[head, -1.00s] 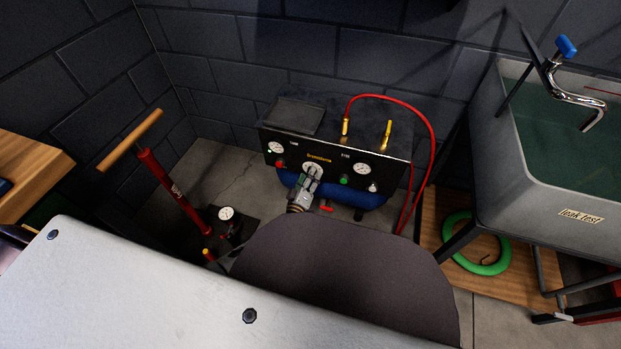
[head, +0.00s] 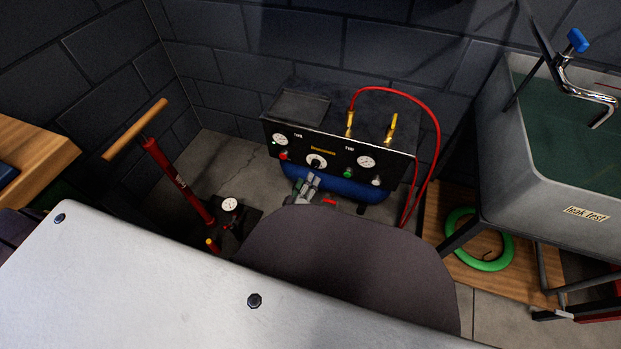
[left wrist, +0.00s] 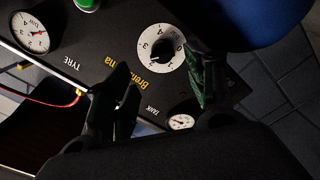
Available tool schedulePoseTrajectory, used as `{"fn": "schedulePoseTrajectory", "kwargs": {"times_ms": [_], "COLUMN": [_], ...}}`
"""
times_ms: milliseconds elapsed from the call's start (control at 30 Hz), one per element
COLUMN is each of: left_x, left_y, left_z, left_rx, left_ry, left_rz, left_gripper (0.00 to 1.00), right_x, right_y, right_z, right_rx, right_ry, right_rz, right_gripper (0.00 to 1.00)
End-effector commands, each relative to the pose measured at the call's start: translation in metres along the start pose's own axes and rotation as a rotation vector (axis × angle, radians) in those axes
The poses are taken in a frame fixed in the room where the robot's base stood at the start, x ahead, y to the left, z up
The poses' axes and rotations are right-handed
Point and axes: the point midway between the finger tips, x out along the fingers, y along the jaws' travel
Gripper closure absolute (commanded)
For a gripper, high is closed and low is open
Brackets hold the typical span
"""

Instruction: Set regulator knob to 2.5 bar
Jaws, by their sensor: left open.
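The regulator knob (head: 316,161) is a white numbered dial with a dark centre, in the middle of the black compressor panel (head: 335,153). In the left wrist view the knob (left wrist: 159,46) shows large with its digits; I cannot tell its exact setting. My left gripper (head: 307,184) is open and empty, just below and in front of the knob, apart from it. In the left wrist view the fingers of my left gripper (left wrist: 163,84) stand wide apart, one partly beside the knob's edge. The tyre gauge (left wrist: 30,33) and tank gauge (left wrist: 181,121) also show. My right gripper is out of view.
A red hose (head: 437,135) arches from a brass fitting on the compressor. A blue tank (head: 350,190) sits beneath the panel. A red floor pump (head: 178,180) stands at left, a grey leak-test sink (head: 535,190) at right. A green coil (head: 480,262) lies on a wooden board.

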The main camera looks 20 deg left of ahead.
Motion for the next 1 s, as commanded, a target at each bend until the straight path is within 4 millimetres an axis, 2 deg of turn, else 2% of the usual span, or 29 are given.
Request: {"fn": "schedulePoseTrajectory", "kwargs": {"times_ms": [500, 700, 1000], "left_x": [-0.048, -0.056, -0.057], "left_y": [0.001, 0.001, 0.002], "left_z": [0.0, -0.001, -0.001], "left_rx": [0.001, 0.001, 0.001], "left_ry": [0.0, 0.001, 0.001], "left_rz": [0.001, 0.001, 0.002], "left_gripper": [0.45, 0.45, 0.45], "right_x": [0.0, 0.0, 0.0], "right_y": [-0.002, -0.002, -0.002], "right_z": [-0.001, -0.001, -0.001], "right_rx": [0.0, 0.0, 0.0], "right_ry": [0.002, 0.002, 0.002], "right_rz": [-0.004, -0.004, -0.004], "right_gripper": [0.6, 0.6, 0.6]}}
